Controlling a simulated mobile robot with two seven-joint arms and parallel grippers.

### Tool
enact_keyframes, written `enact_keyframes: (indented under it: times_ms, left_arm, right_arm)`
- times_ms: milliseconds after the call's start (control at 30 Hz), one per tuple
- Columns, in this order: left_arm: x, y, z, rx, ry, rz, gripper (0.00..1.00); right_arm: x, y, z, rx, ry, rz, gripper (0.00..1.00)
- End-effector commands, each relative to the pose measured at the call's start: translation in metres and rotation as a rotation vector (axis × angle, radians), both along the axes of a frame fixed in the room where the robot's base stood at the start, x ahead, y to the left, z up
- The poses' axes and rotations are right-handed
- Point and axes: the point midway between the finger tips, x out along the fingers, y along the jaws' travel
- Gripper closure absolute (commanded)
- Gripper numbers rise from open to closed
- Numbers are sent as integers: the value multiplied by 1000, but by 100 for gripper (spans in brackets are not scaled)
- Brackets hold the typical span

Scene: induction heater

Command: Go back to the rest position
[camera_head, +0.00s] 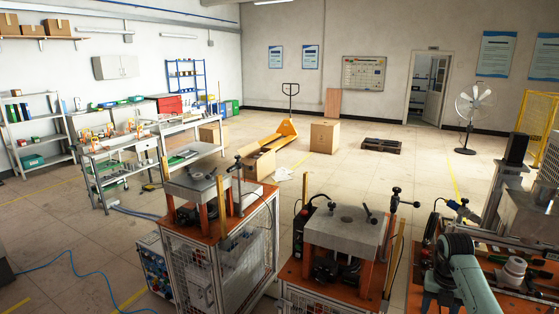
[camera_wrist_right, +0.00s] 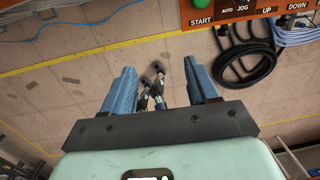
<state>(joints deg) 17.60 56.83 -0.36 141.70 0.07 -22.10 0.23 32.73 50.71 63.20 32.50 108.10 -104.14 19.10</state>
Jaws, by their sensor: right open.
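My right gripper (camera_wrist_right: 158,66) shows in the right wrist view with its two blue fingers spread apart and nothing held between them. Behind the gap are small dark jointed parts that I cannot identify. In the head view a pale teal link of my right arm is at the lower right, in front of the cluttered bench; the gripper itself is not clear there. My left gripper is not in view. Two orange-topped stations, the left one (camera_head: 205,184) and the right one (camera_head: 345,226), carry grey metal plates and stand in front of me.
A control panel (camera_wrist_right: 235,14) with START and JOG labels, black coiled hose (camera_wrist_right: 245,62) and blue cables (camera_wrist_right: 296,36) lie beyond the right gripper. A bench (camera_head: 520,272) with equipment is close on the right. Open floor (camera_head: 75,265) lies at left, crossed by a blue cable.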

Motion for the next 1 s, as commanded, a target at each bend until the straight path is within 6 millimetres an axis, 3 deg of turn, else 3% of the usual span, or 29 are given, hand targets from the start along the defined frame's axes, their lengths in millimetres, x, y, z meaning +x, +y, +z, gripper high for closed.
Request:
enact_keyframes:
  times_ms: [167,333,467,567,667,767,867,1000]
  left_arm:
    - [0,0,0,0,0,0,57]
    - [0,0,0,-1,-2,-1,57]
    - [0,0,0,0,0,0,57]
    - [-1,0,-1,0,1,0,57]
    - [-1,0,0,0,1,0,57]
    - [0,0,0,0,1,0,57]
    - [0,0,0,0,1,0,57]
    - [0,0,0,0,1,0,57]
  right_arm:
    - [30,0,-37,-331,40,222,41]
    - [64,13,-74,-660,61,558,41]
    - [90,50,-120,-900,71,973,41]
    - [94,97,-169,-1015,66,1360,41]
    - [76,147,-224,-1047,45,1741,41]
    - [39,192,-273,-1006,12,2075,41]
    - [-13,229,-316,-911,-34,2374,41]
    - [-102,269,-360,-699,-123,2740,41]
